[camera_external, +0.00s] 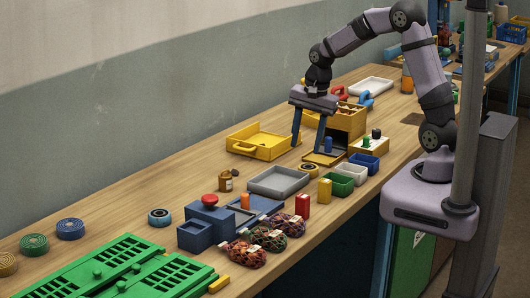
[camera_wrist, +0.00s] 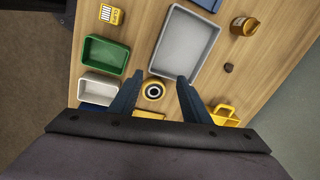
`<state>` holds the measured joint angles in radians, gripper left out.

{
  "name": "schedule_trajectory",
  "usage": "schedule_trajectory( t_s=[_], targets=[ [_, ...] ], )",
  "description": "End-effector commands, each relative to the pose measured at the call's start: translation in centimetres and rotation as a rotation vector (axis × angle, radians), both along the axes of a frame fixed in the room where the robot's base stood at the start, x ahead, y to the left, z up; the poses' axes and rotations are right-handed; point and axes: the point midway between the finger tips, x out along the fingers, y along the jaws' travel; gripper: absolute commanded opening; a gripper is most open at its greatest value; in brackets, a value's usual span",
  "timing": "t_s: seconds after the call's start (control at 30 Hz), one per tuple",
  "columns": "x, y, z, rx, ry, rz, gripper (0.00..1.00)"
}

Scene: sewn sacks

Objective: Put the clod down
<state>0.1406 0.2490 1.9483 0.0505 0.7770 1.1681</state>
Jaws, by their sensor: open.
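The clod, a small dark brown lump (camera_wrist: 229,68), lies on the wooden bench beside the amber jar in the wrist view. It shows as a tiny dark spot (camera_external: 235,173) next to the jar in the external view. My gripper (camera_external: 308,148) is open and empty, pointing down above the bench. In the wrist view its two fingertips (camera_wrist: 158,82) are spread apart, with a yellow-and-black roll (camera_wrist: 153,90) showing between them. The clod is off to the right of the fingers there, not touching them.
A grey tray (camera_external: 278,190) lies between the jar (camera_external: 225,182) and several small items. Green (camera_external: 337,187), white (camera_external: 352,172) and blue (camera_external: 364,164) bins stand near the front edge. A yellow tray (camera_external: 258,153) and a yellow drawer box (camera_external: 346,121) stand close to my fingers.

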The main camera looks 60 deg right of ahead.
Motion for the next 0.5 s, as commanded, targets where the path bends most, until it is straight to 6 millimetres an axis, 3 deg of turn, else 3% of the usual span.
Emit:
schedule_trajectory(
  t_s=[0.1, 0.3, 0.5],
  targets=[
    [-5.0, 1.9, -0.7, -0.05, 0.04, 0.342, 0.43],
    [-12.5, 3.9, -2.2, -0.104, 0.096, 0.865, 0.43],
    [-17.4, 4.7, -3.5, -0.123, 0.127, 1.207, 0.43]
  ],
)
